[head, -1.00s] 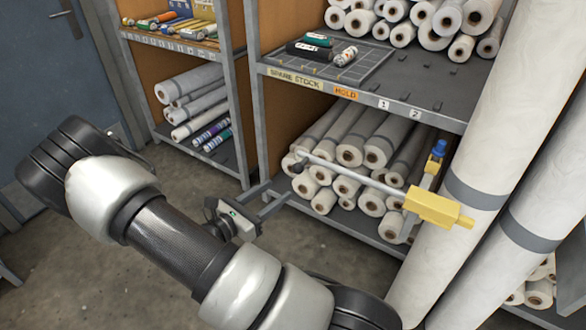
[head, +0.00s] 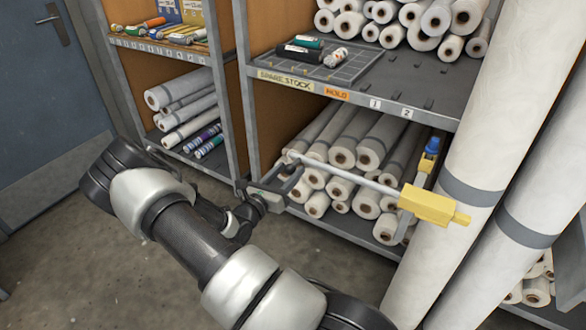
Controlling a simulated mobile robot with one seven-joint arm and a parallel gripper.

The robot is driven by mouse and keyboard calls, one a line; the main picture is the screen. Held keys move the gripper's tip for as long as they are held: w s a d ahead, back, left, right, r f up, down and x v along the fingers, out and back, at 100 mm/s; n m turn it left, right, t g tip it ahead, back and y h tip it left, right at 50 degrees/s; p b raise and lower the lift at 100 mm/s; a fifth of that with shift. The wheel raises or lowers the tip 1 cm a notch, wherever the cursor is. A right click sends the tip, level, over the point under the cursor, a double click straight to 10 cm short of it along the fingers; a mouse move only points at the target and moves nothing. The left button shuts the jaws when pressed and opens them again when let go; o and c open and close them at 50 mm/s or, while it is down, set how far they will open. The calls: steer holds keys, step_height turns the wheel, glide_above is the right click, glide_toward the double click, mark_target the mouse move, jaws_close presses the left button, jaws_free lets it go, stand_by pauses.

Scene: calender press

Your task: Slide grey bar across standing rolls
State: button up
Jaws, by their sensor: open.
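The grey bar (head: 345,174) is a thin light-grey rod. Its left end has a small knob, and its right end meets a yellow block (head: 427,205) beside the standing rolls. Two tall white standing rolls (head: 497,150) with grey bands lean at the right; the bar lies to their left, not across their visible fronts. My gripper (head: 294,184) is open, a little below the bar's left end in the picture. Nothing shows between its fingers, and I cannot tell how far it is from the bar in depth.
A metal shelf (head: 440,113) holds stacked white rolls (head: 345,153) behind the bar. A blue-topped fitting (head: 432,149) stands behind the yellow block. Another shelf with rolls (head: 185,103) and a door (head: 45,100) are at left. Bare floor (head: 90,250) is clear at lower left.

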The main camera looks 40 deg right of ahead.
mark_target(293, 164)
steer(key=shift+x, duration=1.65)
steer(key=shift+a, duration=0.1)
jaws_close()
